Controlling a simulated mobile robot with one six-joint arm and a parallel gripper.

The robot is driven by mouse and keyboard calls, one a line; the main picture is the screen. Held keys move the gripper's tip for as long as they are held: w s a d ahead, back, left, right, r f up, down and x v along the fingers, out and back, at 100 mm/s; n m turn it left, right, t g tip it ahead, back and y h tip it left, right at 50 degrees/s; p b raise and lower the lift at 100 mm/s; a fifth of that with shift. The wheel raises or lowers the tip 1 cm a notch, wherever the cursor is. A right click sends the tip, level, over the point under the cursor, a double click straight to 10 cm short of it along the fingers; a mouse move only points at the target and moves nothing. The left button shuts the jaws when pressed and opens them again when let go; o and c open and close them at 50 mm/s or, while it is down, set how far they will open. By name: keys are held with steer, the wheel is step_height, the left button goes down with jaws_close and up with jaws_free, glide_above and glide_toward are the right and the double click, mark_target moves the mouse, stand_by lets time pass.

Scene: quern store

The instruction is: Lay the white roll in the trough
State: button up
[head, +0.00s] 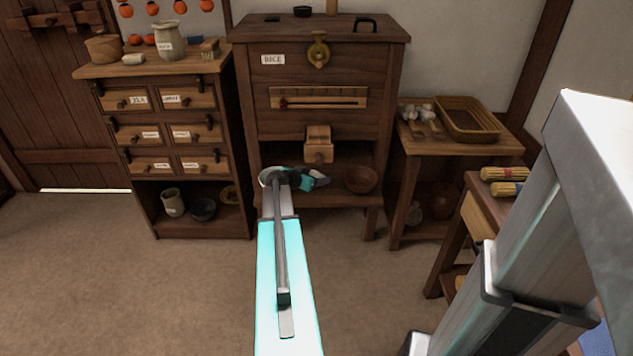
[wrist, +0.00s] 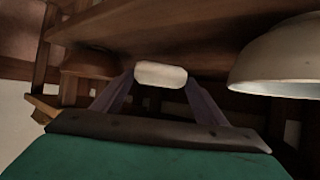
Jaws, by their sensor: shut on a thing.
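The white roll (wrist: 160,74) is a short pale cylinder with rounded ends, lying crosswise between my fingertips in the wrist view. My gripper (wrist: 160,84) is shut on it, one purple-grey finger at each end. In the head view my gripper (head: 319,180) is at the low opening of the dark wooden rice chest (head: 330,65), left of a brown bowl (head: 361,180). I cannot make out the roll there.
A pale rounded shape (wrist: 285,62) is close on the right in the wrist view. A drawer cabinet (head: 165,135) stands left; a side table (head: 455,139) with a tray (head: 468,118) stands right. The floor in front is clear.

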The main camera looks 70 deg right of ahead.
steer(key=shift+f, duration=1.55)
steer(key=shift+f+b, duration=0.15)
steer(key=shift+b, duration=0.3)
steer(key=o, duration=0.7)
steer(key=shift+o, duration=0.2)
steer(key=shift+r+p, duration=0.25)
steer(key=shift+p, duration=0.05)
steer(key=v, duration=1.2)
steer(key=shift+p, duration=0.4)
steer(key=shift+f, duration=0.2)
steer(key=shift+a, duration=0.1)
